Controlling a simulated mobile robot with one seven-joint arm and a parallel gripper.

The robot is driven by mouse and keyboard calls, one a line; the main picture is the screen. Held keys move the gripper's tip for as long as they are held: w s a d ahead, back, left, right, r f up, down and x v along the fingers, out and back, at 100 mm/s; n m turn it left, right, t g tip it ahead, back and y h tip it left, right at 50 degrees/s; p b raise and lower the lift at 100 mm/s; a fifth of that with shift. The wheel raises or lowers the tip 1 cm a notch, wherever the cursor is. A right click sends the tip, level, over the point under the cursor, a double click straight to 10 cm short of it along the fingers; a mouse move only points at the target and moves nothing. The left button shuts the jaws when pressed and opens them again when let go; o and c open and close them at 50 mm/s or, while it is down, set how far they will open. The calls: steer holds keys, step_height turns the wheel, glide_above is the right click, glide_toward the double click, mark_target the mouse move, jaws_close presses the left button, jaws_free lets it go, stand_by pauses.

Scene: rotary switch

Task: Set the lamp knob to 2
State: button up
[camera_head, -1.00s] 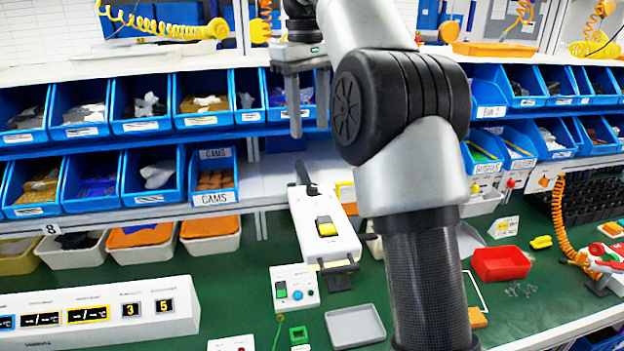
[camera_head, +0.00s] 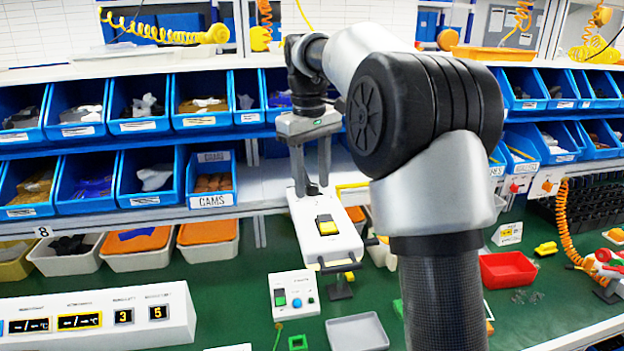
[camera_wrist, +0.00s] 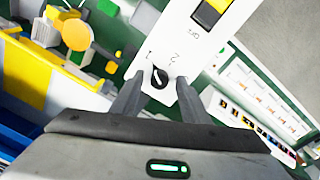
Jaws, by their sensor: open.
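The white lamp box (camera_head: 328,243) stands on the green bench, with a yellow switch (camera_head: 326,225) on its face; the switch also shows in the wrist view (camera_wrist: 209,13). The small round black knob (camera_wrist: 160,77) is at the near end of the box in the wrist view. It bears a pale mark; printed labels "1", "2" and "OFF" are beside it. I cannot tell surely which label the mark faces. My gripper (camera_head: 313,187) is open, its fingers pointing down over the box's far end in the head view. In the wrist view the fingers (camera_wrist: 160,90) lie either side of the knob, contact unclear.
Blue parts bins (camera_head: 210,178) on shelves stand behind. A small white control box (camera_head: 294,293), a grey tray (camera_head: 357,332) and a long white display panel (camera_head: 95,318) are in front. A red tray (camera_head: 507,268) is at right.

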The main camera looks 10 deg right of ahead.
jaws_close()
steer(key=shift+r+p, duration=0.15)
steer(key=shift+p, duration=0.15)
steer(key=shift+m+p, duration=0.6)
steer(key=shift+m, duration=0.2)
steer(key=shift+m+p, duration=0.9)
steer(key=shift+m, duration=0.3)
steer(key=m, duration=0.3)
steer(key=shift+m+p, duration=0.3)
steer(key=shift+w+m, duration=0.1)
steer(key=shift+m, duration=1.9)
steer(key=shift+g, duration=0.3)
